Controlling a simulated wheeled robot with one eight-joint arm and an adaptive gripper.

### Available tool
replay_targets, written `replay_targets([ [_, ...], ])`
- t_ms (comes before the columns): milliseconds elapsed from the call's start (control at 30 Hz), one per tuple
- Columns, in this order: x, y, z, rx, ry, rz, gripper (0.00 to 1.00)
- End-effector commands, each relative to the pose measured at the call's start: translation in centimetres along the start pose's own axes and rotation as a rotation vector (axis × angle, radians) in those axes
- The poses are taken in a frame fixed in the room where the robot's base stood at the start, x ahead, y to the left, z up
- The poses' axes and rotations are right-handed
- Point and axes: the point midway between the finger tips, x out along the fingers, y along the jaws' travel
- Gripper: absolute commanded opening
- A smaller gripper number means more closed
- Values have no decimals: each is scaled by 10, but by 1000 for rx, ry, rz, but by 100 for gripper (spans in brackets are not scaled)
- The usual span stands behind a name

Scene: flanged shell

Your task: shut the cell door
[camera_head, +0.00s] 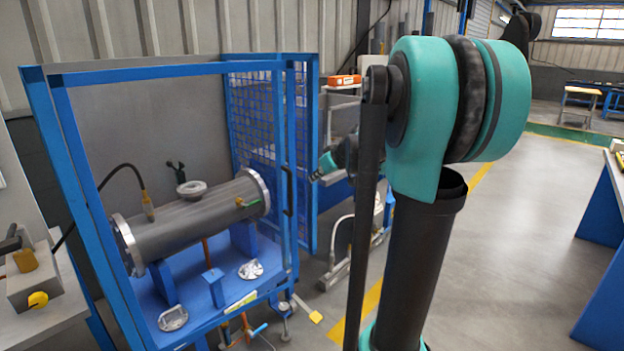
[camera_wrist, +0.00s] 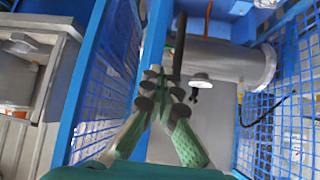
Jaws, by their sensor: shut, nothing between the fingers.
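The cell (camera_head: 172,68) is a blue frame at left in the head view, around a grey flanged shell (camera_head: 190,222) lying on blue supports. Blue mesh panels (camera_head: 250,110) stand at its right side; a black upright handle (camera_head: 288,190) is on a blue post there. Which panel is the door, and how far it stands open, is hard to tell. My gripper (camera_head: 326,165) is right of the handle, partly hidden by my arm. In the wrist view my gripper (camera_wrist: 165,86) is shut and empty, its tips close to a dark bar (camera_wrist: 179,45), probably the handle; contact is unclear.
A bench with a grey device (camera_head: 30,280) stands at the left. A blue-sided table (camera_head: 600,220) is at the right edge. The grey floor (camera_head: 510,240) between is clear. In the wrist view, mesh walls show at left (camera_wrist: 118,60) and right (camera_wrist: 290,100).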

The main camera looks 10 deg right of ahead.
Motion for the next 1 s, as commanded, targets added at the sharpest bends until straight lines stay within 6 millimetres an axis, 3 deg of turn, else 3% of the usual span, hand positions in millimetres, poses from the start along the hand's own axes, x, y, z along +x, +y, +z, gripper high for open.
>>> replay_targets([
  [167,20,1,-1,-1,0,0,0],
  [633,101,1,-1,-1,0,0,0],
  [1000,127,1,-26,1,-1,1,0],
])
